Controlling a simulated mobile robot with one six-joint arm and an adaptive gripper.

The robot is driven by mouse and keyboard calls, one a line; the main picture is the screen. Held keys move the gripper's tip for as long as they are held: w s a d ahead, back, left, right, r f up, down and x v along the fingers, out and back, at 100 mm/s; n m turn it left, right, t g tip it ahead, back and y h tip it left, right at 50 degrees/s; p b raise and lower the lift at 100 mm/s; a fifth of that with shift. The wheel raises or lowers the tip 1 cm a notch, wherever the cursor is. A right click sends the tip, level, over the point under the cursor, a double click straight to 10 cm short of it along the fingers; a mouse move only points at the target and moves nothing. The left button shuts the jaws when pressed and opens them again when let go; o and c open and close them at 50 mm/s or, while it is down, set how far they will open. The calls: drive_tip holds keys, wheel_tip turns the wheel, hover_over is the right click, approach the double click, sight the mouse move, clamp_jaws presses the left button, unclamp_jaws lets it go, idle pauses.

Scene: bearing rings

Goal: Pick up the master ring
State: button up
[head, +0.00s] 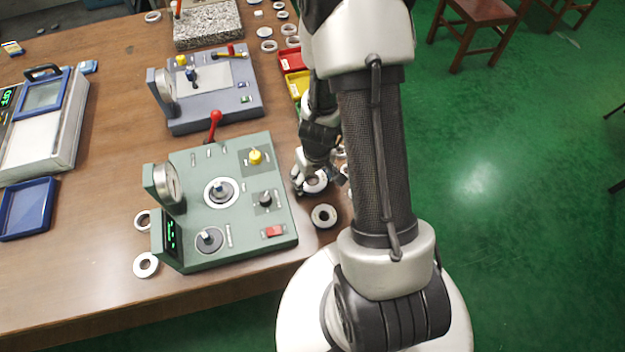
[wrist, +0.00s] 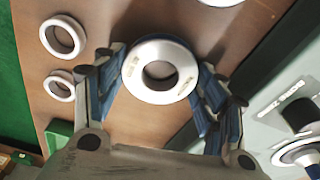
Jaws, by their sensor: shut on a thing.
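In the wrist view the master ring (wrist: 138,86), a pale, thick ring with a dark round bore and small engraved marks, sits between the fingers of my gripper (wrist: 160,82). The fingers touch its left and right sides, so the gripper is shut on it. The engraving is too small to read surely. In the head view my gripper (head: 313,184) is low at the right edge of the table, just right of the green gauge device, and partly covers the ring. I cannot tell whether the ring is clear of the tabletop.
The green device (head: 240,225) with gauge and knobs stands close left of my gripper. A loose ring (head: 324,225) lies just in front. Two rings (wrist: 47,45) (wrist: 52,95) lie at left in the wrist view. Red and yellow bins (head: 291,60) stand behind, near the table edge.

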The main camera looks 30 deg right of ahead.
drive_tip(key=c, duration=0.9)
drive_tip(key=shift+o, duration=0.2)
